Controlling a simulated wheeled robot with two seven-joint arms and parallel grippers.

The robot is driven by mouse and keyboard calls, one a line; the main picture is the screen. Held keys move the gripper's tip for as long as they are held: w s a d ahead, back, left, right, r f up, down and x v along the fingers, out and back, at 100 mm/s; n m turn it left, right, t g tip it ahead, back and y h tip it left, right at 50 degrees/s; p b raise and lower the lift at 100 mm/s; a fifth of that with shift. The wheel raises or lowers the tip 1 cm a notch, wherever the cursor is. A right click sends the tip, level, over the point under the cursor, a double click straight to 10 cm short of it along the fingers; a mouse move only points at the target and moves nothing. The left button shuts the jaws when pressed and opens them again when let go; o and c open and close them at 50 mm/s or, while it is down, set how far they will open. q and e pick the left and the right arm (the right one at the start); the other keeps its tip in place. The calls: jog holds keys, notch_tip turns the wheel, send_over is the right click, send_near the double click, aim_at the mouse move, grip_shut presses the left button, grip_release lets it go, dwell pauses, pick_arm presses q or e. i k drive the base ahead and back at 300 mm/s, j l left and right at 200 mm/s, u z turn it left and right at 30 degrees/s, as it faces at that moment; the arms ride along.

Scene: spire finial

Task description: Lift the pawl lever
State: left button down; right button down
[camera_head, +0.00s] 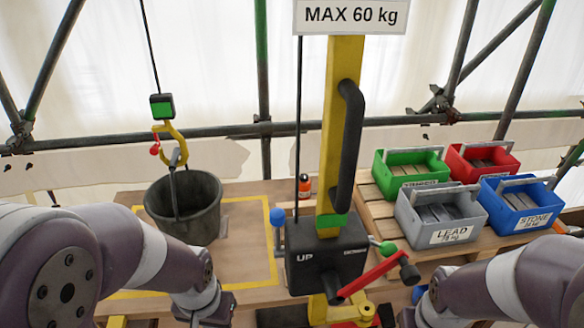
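The black winch box (325,262) stands on the yellow post (342,120), with "UP" and a second word that is hard to read on its front. A short lever with a blue ball knob (277,217) stands upright at the box's left side. A lever with a green knob (388,248) sticks out at its right. A red crank (370,277) with a black grip lies in front. None of these is labelled as the pawl lever, so I cannot tell which it is. My arms come in at both lower corners, clear of the levers; their gripper fingers do not show.
A black bucket (187,207) hangs from a yellow hook (172,145) over a yellow-outlined area at left. Green (411,172), red (481,160), grey (440,214) and blue (521,203) bins sit on a wooden pallet at right. Scaffold tubes (225,131) run behind.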

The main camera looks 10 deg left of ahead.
aim_at(276, 217)
jog(key=i+j+z, duration=0.1)
jog(key=j+z, duration=1.15)
jog(key=j, duration=0.15)
